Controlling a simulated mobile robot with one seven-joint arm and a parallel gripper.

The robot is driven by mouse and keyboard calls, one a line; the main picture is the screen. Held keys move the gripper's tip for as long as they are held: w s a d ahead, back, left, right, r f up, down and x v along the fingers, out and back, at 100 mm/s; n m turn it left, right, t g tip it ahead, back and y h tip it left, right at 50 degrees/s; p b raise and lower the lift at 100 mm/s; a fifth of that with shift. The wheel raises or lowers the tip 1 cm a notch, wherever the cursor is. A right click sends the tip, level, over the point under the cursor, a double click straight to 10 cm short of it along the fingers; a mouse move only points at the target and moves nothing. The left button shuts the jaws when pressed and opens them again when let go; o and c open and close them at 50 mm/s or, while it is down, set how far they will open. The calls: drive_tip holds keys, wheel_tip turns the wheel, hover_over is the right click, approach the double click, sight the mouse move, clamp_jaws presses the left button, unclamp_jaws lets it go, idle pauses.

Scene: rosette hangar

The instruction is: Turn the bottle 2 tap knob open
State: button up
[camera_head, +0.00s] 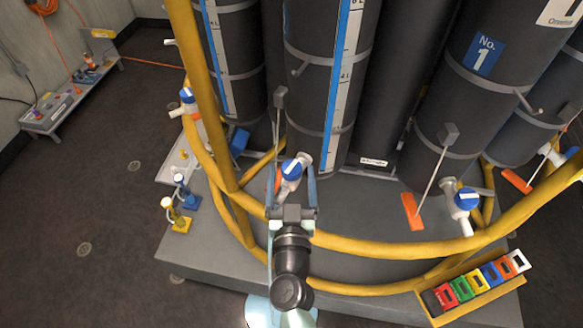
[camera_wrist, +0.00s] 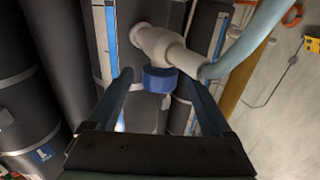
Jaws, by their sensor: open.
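The middle dark bottle (camera_head: 305,80) has a pale tap with a blue knob (camera_head: 291,170) low on its front. No number label shows on this bottle, so I cannot confirm that it is bottle 2. My gripper (camera_head: 292,184) is open in front of this tap, with its fingers on either side of the knob. In the wrist view the blue knob (camera_wrist: 160,80) lies between the fingertips of my gripper (camera_wrist: 157,84), with the whitish tap body (camera_wrist: 165,46) beyond. A gap shows beside the knob; contact is not clear.
Yellow rails (camera_head: 400,245) curve around the bottles. A bottle labelled No. 1 (camera_head: 480,85) with its own blue-knobbed tap (camera_head: 466,199) stands right. A pale tube (camera_wrist: 245,40) runs from the tap. A tray of coloured blocks (camera_head: 478,285) sits lower right.

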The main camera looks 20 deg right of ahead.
drive_tip(key=shift+x, duration=1.05)
